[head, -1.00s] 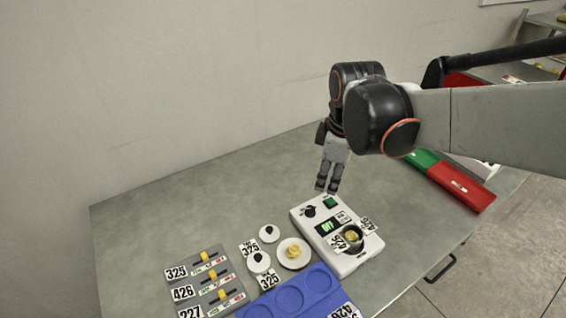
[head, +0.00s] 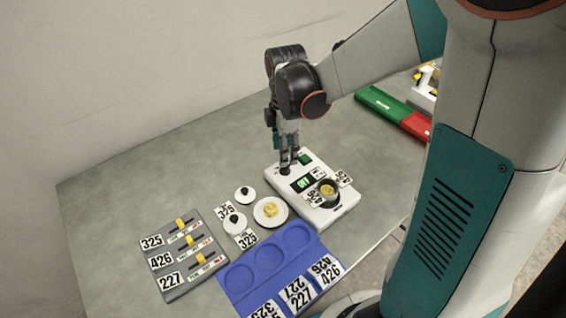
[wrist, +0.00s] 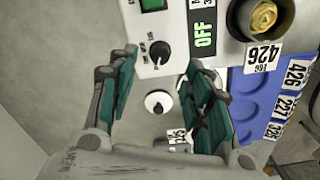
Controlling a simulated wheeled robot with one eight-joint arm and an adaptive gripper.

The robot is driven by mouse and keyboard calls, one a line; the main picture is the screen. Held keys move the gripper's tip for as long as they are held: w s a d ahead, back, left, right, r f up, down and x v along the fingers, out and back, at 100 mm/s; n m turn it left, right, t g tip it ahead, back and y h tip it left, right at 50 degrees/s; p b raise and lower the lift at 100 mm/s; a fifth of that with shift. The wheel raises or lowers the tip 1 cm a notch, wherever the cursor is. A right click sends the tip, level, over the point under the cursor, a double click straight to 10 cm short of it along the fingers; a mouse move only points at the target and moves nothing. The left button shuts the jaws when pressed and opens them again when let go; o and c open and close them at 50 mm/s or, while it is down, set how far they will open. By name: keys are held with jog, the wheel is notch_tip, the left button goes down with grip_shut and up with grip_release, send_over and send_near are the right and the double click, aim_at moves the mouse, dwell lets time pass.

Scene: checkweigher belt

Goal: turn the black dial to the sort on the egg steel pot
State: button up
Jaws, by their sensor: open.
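The black dial (wrist: 160,50) is on the white checkweigher (head: 335,211), with small labels around it in the wrist view. I cannot tell surely which label its pointer faces. The steel pot (head: 318,196) stands on the checkweigher's near end with yellow food (wrist: 263,16) in it. A tag by it (wrist: 263,57) reads 426, with smaller print that looks like EGG. My gripper (wrist: 160,92) is open and empty. Its fingers spread to both sides below the dial in the wrist view. In the head view my gripper (head: 288,166) is at the dial's corner and mostly hides it.
The display (wrist: 204,33) reads OFF, beside a green button (head: 305,158). A white plate with yellow food (head: 260,219), two white lids with black knobs, a blue tray (head: 236,281) and a grey slider panel (head: 165,287) lie nearby.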

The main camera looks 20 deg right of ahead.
aim_at(285, 169)
notch_tip(285, 169, down, 6)
jog(key=shift+r+b, duration=0.1)
jog(key=shift+b, duration=0.8)
grip_shut()
